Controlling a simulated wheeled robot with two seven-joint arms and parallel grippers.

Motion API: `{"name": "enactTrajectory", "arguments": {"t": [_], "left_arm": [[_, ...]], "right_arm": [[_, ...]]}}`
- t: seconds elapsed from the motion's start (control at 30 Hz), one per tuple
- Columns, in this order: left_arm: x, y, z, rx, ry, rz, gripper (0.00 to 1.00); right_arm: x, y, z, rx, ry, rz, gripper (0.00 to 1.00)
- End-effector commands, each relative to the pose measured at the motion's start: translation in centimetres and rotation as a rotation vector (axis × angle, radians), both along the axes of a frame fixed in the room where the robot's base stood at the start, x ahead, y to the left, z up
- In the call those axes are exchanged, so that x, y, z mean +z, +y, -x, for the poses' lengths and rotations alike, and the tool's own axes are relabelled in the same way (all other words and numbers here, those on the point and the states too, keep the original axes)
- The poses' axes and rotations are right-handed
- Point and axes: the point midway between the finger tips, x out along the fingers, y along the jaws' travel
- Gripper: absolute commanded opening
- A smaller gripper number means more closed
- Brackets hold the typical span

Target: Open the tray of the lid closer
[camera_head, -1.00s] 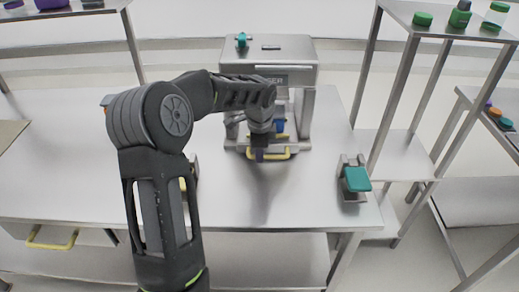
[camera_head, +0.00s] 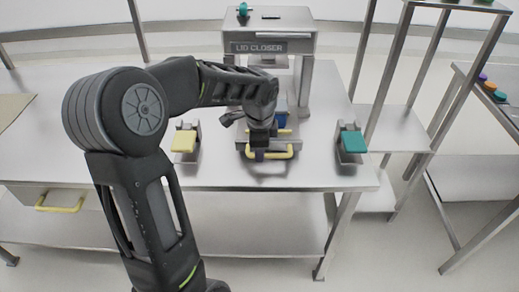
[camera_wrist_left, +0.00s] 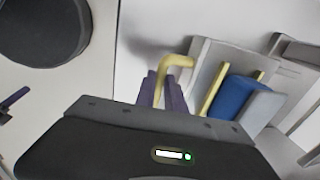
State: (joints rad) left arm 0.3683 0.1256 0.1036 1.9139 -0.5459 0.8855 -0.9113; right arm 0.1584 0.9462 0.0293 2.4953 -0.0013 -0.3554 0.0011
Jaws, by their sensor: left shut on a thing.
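The lid closer (camera_head: 258,47) stands at the back middle of the table in the head view. Its tray sticks out at the front, with a yellow handle (camera_head: 284,154) and a blue piece (camera_head: 281,119) behind it. My left gripper (camera_head: 259,154) is at the handle, fingers pointing down. In the left wrist view the two purple-grey fingers (camera_wrist_left: 163,90) are shut on the yellow handle (camera_wrist_left: 178,62). The blue piece (camera_wrist_left: 232,97) shows to the right of them. My left arm hides part of the machine. My right gripper is not in view.
A stand with a yellow pad (camera_head: 184,141) is left of the tray, and one with a teal pad (camera_head: 353,142) is right of it. A yellow-handled drawer (camera_head: 60,208) is below the table at left. Shelving (camera_head: 405,130) stands at right.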

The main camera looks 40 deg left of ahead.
Motion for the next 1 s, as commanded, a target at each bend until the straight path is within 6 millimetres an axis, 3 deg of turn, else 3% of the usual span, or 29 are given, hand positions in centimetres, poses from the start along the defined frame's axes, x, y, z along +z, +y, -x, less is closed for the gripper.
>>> {"name": "enactTrajectory", "arguments": {"t": [0.13, 0.17, 0.4, 0.77, 1.0], "left_arm": [[0.1, 0.0, 0.0, 0.000, -0.001, -0.001, 0.00], [0.1, 0.0, 0.0, 0.000, -0.001, -0.001, 0.16], [0.0, 0.0, -0.1, 0.000, -0.001, -0.001, 0.36], [0.5, 0.0, 0.0, 0.000, -0.002, -0.001, 0.36], [3.7, -0.4, 0.4, 0.001, -0.006, -0.002, 0.36]], "right_arm": [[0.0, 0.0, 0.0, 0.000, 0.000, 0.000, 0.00], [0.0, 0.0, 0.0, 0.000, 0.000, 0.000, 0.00], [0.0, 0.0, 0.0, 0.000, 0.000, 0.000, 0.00], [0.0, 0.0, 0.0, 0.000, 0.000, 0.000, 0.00], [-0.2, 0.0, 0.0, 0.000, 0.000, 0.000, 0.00]]}}
